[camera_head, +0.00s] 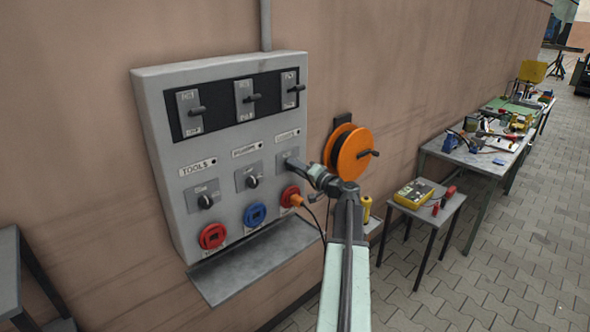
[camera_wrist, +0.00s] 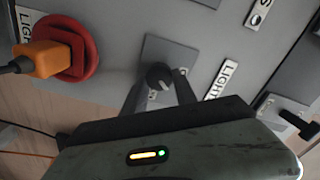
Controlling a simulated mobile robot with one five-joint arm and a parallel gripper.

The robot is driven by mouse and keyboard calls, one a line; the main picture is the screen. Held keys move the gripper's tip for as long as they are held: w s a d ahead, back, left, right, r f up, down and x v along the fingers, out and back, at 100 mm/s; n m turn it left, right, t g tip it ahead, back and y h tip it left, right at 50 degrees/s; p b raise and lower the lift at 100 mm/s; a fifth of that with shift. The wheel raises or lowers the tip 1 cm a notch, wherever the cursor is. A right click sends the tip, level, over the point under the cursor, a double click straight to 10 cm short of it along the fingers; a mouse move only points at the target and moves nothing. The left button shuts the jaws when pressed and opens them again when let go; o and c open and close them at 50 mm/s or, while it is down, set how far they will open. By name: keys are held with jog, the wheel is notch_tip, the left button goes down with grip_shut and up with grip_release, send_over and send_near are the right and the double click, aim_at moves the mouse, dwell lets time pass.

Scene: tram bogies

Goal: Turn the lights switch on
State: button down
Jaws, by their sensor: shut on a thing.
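The grey electrical panel (camera_head: 225,140) hangs on the wall, with labelled columns of breakers, knobs and sockets. The lights switch is a dark rotary knob (camera_wrist: 159,76) on a grey plate (camera_wrist: 178,55), beside a white LIGHTS label (camera_wrist: 222,79). My gripper (camera_wrist: 160,88) has one finger on each side of this knob and is shut on it. In the head view my gripper (camera_head: 292,163) reaches the right-hand plate and hides the knob. An orange plug (camera_wrist: 45,60) sits in the red lights socket (camera_wrist: 84,48). The knob's exact setting is hard to read.
The tools knob (camera_head: 206,201) and middle knob (camera_head: 252,182) are to the left. A shelf (camera_head: 255,262) juts out below the panel. An orange cable reel (camera_head: 352,150) is on the wall to the right, near my arm. A small table (camera_head: 428,206) stands further right.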

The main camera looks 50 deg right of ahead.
jog(key=m, duration=1)
jog(key=shift+d+f, duration=0.1)
jog(key=shift+f, duration=0.05)
jog(key=shift+m, duration=0.4)
jog(key=c, duration=1)
grip_release()
jog(key=shift+w, duration=0.1)
jog(key=shift+f, duration=0.1)
jog(key=s, duration=0.8)
jog(key=shift+a, duration=0.35)
